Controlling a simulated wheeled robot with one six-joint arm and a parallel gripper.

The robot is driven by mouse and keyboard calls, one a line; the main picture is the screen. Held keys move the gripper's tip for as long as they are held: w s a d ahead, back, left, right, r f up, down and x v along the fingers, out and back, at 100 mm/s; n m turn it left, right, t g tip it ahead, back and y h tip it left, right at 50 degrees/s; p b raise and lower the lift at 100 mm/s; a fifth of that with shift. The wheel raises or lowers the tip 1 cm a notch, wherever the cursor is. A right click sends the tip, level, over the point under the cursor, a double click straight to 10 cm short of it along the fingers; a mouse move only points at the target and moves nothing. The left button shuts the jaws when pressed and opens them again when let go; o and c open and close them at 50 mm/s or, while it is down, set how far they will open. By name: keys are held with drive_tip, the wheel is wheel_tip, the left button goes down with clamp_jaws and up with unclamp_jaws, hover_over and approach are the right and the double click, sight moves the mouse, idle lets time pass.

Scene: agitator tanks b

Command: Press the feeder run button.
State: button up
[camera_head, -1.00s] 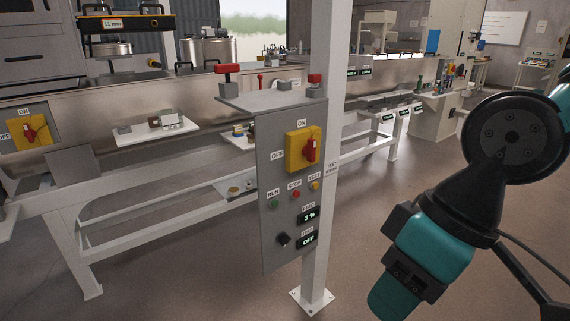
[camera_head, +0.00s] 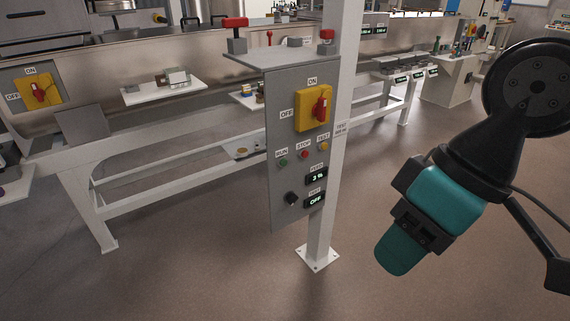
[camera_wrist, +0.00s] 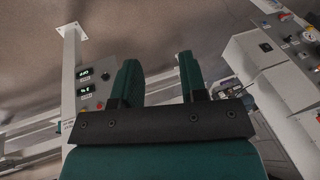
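A grey control panel (camera_head: 292,220) hangs on a white post in the middle of the head view. Its green button (camera_head: 283,163), labelled RUN, sits left of a red STOP button (camera_head: 305,154) and an orange TEST button (camera_head: 323,147). My gripper (camera_head: 402,250) is to the right of the panel, apart from it and pointing down. In the wrist view, my gripper (camera_wrist: 158,72) shows two teal fingers spread with nothing between them. The panel (camera_wrist: 92,88) appears there upside down at the left; the green button cannot be made out.
A yellow plate with a red rotary switch (camera_head: 313,107) sits above the buttons, a black knob (camera_head: 291,198) and two displays below. A shelf with red-topped parts (camera_head: 236,38) juts from the panel top. The white post (camera_head: 320,235) stands beside it. Floor in front is clear.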

clamp_jaws()
idle(1.7)
